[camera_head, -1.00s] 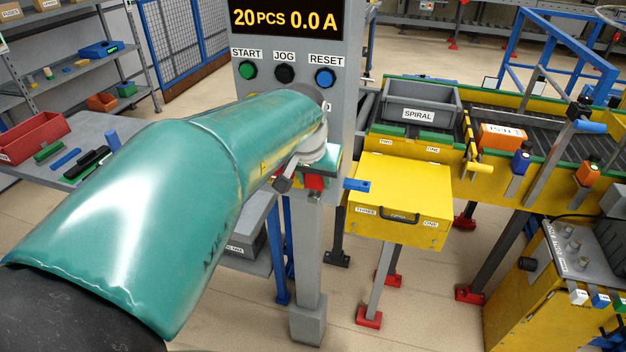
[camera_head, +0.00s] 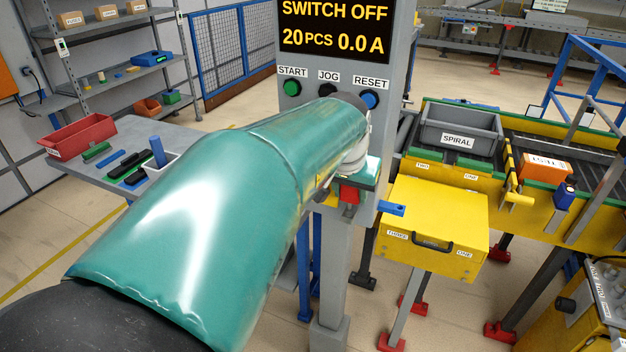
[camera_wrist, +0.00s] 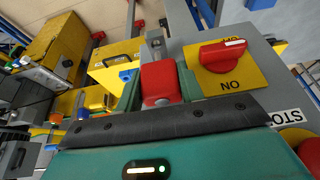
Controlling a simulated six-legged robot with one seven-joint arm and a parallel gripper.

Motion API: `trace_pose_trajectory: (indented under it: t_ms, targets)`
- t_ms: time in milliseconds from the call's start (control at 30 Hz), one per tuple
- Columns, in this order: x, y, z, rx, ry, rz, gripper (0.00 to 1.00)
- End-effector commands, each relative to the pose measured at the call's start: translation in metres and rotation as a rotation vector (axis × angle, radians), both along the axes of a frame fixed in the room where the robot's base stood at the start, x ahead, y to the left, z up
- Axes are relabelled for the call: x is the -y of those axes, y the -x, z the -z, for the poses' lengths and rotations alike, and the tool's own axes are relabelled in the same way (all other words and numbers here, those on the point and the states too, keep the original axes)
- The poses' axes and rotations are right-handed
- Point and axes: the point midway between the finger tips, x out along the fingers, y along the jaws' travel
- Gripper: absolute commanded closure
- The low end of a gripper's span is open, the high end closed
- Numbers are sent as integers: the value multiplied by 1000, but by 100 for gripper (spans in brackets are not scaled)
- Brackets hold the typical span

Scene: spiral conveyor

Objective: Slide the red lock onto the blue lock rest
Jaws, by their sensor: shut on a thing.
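The red lock (camera_wrist: 161,80) is held between the two green fingers of my gripper (camera_wrist: 160,90) in the wrist view, with a grey metal part showing just beyond it. In the head view the red lock (camera_head: 349,193) shows below the end of my arm, at the front of the grey control post. The blue lock rest (camera_head: 391,209) sticks out left from the yellow box's upper left side. It lies just right of the lock, with a small gap in the picture. In the wrist view I take the blue piece (camera_wrist: 126,75) left of the lock for this rest.
The grey control post (camera_head: 345,75) carries a display and several buttons. A red rotary switch (camera_wrist: 222,54) on a yellow plate is right of the lock. The yellow box (camera_head: 440,220) stands below the conveyor with the SPIRAL bin (camera_head: 458,142). A side table (camera_head: 98,176) is left.

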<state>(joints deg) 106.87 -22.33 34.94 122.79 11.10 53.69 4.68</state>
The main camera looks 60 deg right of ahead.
Motion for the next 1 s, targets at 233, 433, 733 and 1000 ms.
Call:
trace_pose_trajectory:
  t_ms: [233, 433, 733, 1000]
  targets:
    - [0, -1, -9, 0, 0, -2, 90]
    - [0, -1, -24, 0, 0, -2, 90]
    - [0, 0, -40, 1, 0, 0, 90]
    - [0, 0, -40, 0, 0, 0, 90]
